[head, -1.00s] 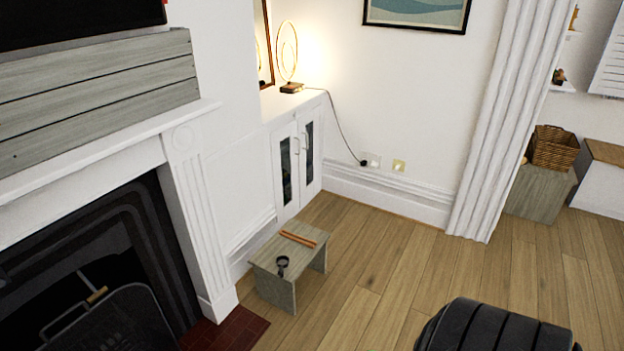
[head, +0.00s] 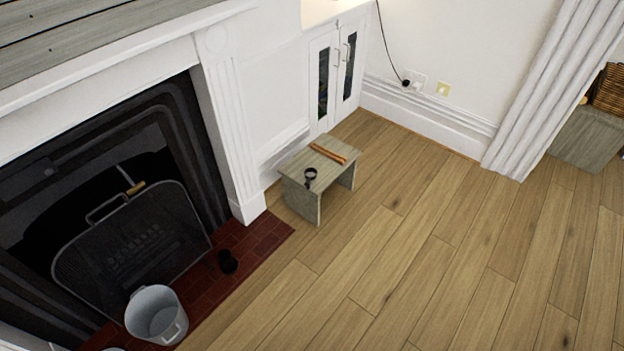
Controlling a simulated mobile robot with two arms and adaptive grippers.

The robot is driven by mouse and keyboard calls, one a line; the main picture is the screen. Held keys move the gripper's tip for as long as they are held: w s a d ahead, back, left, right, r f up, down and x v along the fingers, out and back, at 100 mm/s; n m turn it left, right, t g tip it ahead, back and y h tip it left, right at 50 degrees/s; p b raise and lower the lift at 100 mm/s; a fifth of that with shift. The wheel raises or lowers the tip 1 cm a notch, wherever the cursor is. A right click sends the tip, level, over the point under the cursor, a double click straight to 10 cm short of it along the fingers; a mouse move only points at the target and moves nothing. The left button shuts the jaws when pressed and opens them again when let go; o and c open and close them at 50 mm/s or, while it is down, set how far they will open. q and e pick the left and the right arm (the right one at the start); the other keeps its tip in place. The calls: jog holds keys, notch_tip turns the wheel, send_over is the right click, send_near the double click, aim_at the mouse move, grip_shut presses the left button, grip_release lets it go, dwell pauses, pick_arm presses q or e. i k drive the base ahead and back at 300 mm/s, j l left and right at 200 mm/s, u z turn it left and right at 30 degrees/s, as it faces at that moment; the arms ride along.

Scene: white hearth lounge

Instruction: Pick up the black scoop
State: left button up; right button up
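A small black object with a round head and a short stem (head: 310,176), which looks like the black scoop, lies on the near part of a low grey wooden stool (head: 296,168). It is small in the head view, so its exact shape is hard to tell. Another small black object (head: 228,262) is on the red brick hearth; I cannot tell what it is. Neither of my grippers is in view.
Brown sticks (head: 328,153) lie on the stool's far part. A fireplace with a mesh screen (head: 135,245) is at left, with a grey metal bucket (head: 157,314) on the hearth (head: 262,236). A white cabinet (head: 335,75) stands behind. The wooden floor (head: 420,270) is clear at right.

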aim_at(311, 174)
jog(key=i+l+u, duration=0.1)
jog(key=i, duration=0.4)
jog(key=i+l+u, duration=0.15)
jog(key=i+l, duration=0.15)
jog(key=i, duration=0.15)
jog(key=i+l+u, duration=0.1)
jog(key=i+l, duration=0.15)
jog(key=i, duration=0.2)
jog(key=i+l+u, duration=0.1)
jog(key=i+l, duration=0.2)
jog(key=i, duration=0.2)
